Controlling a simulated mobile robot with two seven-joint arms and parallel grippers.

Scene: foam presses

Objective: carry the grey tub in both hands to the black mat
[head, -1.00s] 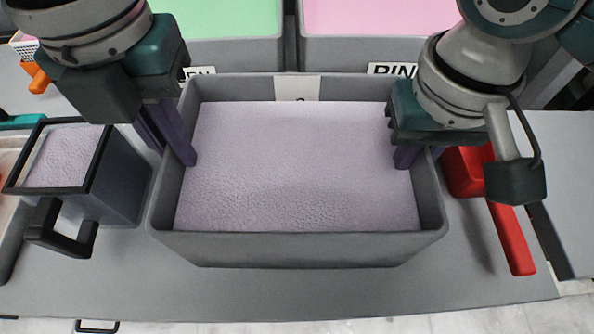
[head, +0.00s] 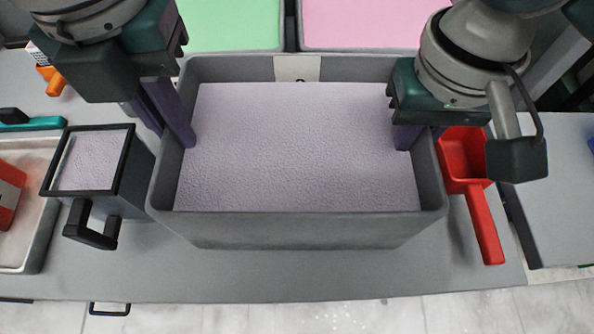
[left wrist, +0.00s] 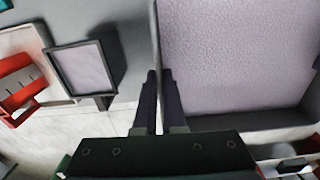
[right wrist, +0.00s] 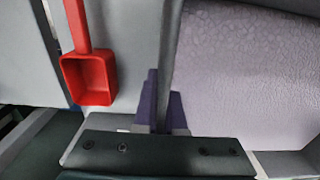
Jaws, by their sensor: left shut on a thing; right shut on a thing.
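The grey tub (head: 300,231) is in the middle of the head view, upright and filled with a pale lilac foam-like mass (head: 300,145). My left gripper (head: 172,132) is shut on its left wall, with one finger inside and one outside. The left wrist view shows these fingers (left wrist: 158,88) astride the wall. My right gripper (head: 422,138) is shut on the right wall in the same way; its fingers (right wrist: 163,95) also show in the right wrist view. The tub appears to hang above the grey table. I cannot make out the black mat in any view.
A dark square jug (head: 128,185) with a black handle stands left of the tub. A red scoop (head: 483,225) lies to the right. A light tray (head: 35,240) holds a red thing at far left. Green (head: 230,25) and pink (head: 375,22) bins stand behind.

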